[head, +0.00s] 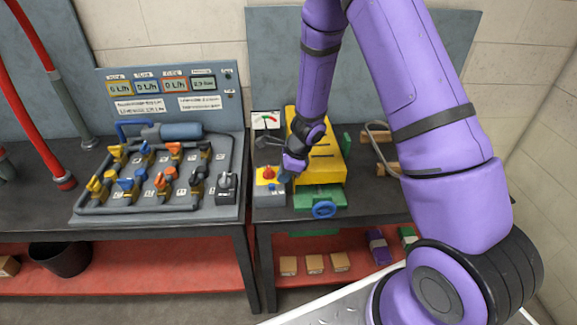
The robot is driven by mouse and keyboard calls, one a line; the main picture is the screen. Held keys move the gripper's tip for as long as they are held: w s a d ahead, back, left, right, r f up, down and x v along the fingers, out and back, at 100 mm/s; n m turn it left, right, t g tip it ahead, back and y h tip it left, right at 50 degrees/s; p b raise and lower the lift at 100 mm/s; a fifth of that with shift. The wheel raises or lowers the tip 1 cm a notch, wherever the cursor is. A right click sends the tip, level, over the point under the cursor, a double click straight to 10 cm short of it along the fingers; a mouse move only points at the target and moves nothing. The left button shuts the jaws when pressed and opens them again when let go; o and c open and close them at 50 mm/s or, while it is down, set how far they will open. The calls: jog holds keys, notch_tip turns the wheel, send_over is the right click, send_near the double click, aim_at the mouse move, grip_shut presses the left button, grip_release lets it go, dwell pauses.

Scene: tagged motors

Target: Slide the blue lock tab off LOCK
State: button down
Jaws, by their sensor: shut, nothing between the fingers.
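My gripper (286,176) is shut with nothing in it. It points down beside the left front of a yellow machine (322,158), close to a small grey control box (268,196). The box has a yellow plate with a red button (268,173). A small blue patch shows at my fingertips, but I cannot tell whether it is the lock tab. No LOCK label can be read at this size, and my gripper hides part of the box and the machine's edge.
A blue handwheel (323,210) sticks out from the machine's green front. A gauge (266,121) stands behind the box. A panel of valves and pipes (158,180) fills the left bench. Wooden blocks (386,168) lie right of the machine, and small boxes (314,263) sit below.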

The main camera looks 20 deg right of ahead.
jog(key=shift+x, duration=0.9)
